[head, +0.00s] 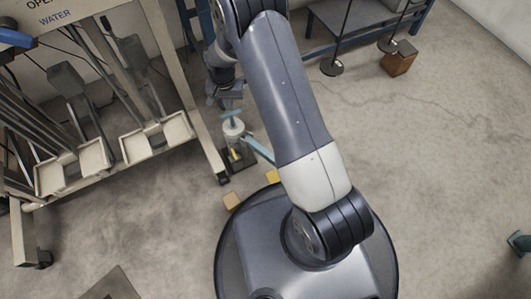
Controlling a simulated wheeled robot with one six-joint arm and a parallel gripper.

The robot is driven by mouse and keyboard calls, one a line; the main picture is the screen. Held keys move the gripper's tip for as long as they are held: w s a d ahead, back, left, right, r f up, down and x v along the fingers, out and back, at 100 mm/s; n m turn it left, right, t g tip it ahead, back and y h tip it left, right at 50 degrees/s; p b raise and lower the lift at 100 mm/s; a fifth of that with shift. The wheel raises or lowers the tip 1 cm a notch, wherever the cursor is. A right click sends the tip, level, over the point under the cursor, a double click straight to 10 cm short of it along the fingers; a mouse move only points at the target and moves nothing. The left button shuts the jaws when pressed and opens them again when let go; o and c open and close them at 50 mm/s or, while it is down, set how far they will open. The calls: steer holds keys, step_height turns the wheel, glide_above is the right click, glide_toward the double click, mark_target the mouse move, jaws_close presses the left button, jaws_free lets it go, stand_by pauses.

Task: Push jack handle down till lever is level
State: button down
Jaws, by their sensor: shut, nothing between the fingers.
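The jack (234,130) stands on the floor left of my arm, with a pale body on a dark base (238,163). A light blue bar, which looks like its handle or lever (260,149), slopes down to the right and passes behind my arm, so its far end is hidden. A small teal crosspiece (231,115) shows at the jack's top. My gripper (228,97) is shut and empty, just above the crosspiece in the picture. I cannot tell whether it touches the jack.
A pale wheeled rack (186,85) with trays stands close on the left. A tan block (232,200) and a yellow block (272,176) lie near my base. A blue-framed bench (350,22) and a brown block (399,63) are at the back. The floor on the right is mostly clear.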

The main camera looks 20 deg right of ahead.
mark_target(230, 113)
stand_by(0.4)
steer(key=shift+f+b, duration=1.9)
steer(key=shift+f, duration=0.9)
steer(key=shift+r, duration=0.15)
step_height(230, 113, up, 9)
steer(key=p, duration=0.6)
steer(key=shift+r, duration=0.1)
steer(key=shift+a, duration=0.1)
